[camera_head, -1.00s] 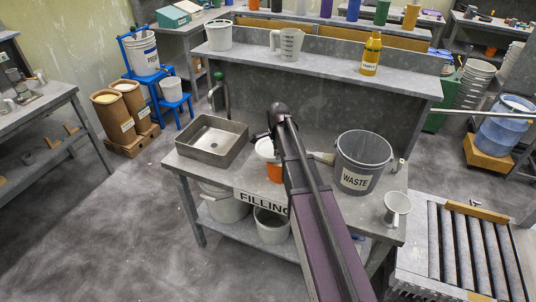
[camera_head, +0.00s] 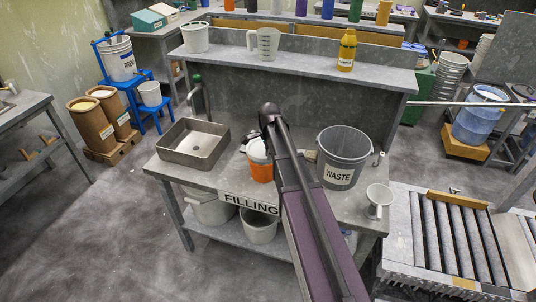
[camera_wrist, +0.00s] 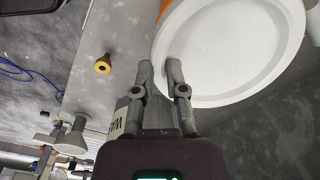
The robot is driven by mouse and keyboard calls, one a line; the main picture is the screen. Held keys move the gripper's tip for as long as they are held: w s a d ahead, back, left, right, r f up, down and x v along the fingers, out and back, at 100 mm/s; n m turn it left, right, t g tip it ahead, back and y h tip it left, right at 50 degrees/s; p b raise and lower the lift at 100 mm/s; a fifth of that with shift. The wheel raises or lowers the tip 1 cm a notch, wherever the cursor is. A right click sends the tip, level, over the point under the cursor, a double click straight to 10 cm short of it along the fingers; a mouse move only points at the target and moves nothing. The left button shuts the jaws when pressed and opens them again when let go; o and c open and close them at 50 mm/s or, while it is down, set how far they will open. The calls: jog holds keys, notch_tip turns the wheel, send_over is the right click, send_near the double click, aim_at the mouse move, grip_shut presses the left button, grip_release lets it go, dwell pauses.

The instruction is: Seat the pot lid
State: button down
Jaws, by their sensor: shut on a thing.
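The orange pot (camera_head: 261,173) stands on the bench behind my arm in the head view. The white lid (camera_head: 257,149) shows directly above it, partly hidden by my arm. In the wrist view the round white lid (camera_wrist: 232,45) fills the upper right, with a strip of the orange pot (camera_wrist: 164,8) beyond its edge. My gripper (camera_wrist: 160,68) is shut on the lid's near rim. Most of the pot is hidden under the lid there, so I cannot tell whether the two touch.
A metal sink tray (camera_head: 193,143) is on the left. A small brass piece (camera_wrist: 102,64) shows in the wrist view.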

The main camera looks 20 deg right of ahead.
jog(key=shift+f+b, duration=1.55)
dwell(0.4)
jog(key=c, duration=0.6)
grip_release()
jog(key=o, duration=0.3)
jog(key=shift+r, duration=0.1)
notch_tip(320, 180, up, 8)
jog(key=p, duration=0.8)
